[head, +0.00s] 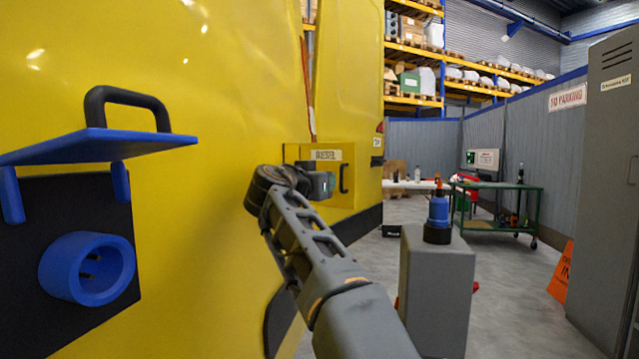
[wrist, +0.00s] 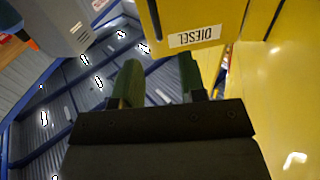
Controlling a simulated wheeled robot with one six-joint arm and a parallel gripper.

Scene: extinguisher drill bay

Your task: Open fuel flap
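My gripper (head: 321,186) is just left of the handle in that view. In the wrist view my gripper's two greenish fingers (wrist: 159,78) stand apart with nothing between them. The DIESEL label (wrist: 195,37) shows upside down beyond them.
A blue socket (head: 88,268) under a raised blue lid (head: 95,146) is at the left on the yellow vehicle (head: 225,90). A grey pedestal (head: 437,290) bears a blue bottle-like object (head: 438,210). A green cart (head: 500,200) and grey locker (head: 610,180) stand right.

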